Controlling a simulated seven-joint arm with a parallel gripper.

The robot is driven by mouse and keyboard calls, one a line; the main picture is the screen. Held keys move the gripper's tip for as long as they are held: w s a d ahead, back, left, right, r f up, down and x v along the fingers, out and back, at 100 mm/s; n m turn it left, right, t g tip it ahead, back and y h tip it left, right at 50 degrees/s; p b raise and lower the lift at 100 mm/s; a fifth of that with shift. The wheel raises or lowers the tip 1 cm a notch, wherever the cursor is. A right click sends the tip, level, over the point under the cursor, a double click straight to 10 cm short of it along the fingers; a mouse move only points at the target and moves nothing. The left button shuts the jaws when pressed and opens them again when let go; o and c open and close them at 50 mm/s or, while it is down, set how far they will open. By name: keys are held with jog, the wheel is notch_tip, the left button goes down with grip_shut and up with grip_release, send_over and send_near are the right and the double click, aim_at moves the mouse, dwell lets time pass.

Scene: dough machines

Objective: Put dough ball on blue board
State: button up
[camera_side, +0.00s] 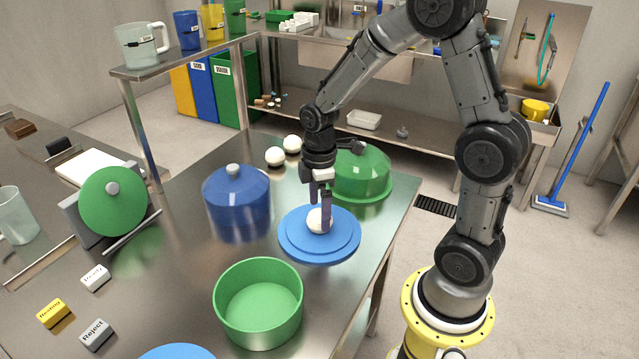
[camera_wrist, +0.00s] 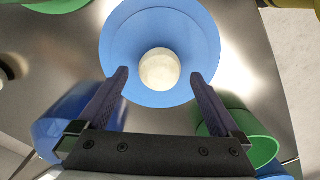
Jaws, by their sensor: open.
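The blue board (camera_side: 291,246) is a round blue disc on the metal table; it also shows in the wrist view (camera_wrist: 120,50). A white dough ball (camera_side: 318,222) rests on the middle of the board. In the wrist view the dough ball (camera_wrist: 159,69) lies just beyond the fingertips. My gripper (camera_side: 321,213) is over the board, its fingers pointing down around or beside the ball in the side view. The fingers (camera_wrist: 159,77) are spread wide in the wrist view, with no visible contact with the ball.
A blue lidded pot (camera_side: 236,200) stands left of the board and a green domed lid (camera_side: 361,172) behind it. An open green pot (camera_side: 258,300) stands in front. Two more dough balls (camera_side: 275,156) lie at the back. Labelled blocks (camera_side: 96,333) lie at the front left.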

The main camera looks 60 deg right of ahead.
aim_at(319, 212)
notch_tip(319, 212, up, 9)
jog(key=s+a+r+m+t, duration=0.2)
jog(key=s+a+r+m, duration=0.1)
jog(key=s, duration=0.4)
jog(key=s+a+r+m+t, duration=0.3)
jog(key=s+a+r+m, duration=0.1)
jog(key=s+m, duration=0.2)
jog(key=shift+s+t, duration=0.3)
jog(key=shift+s, duration=0.5)
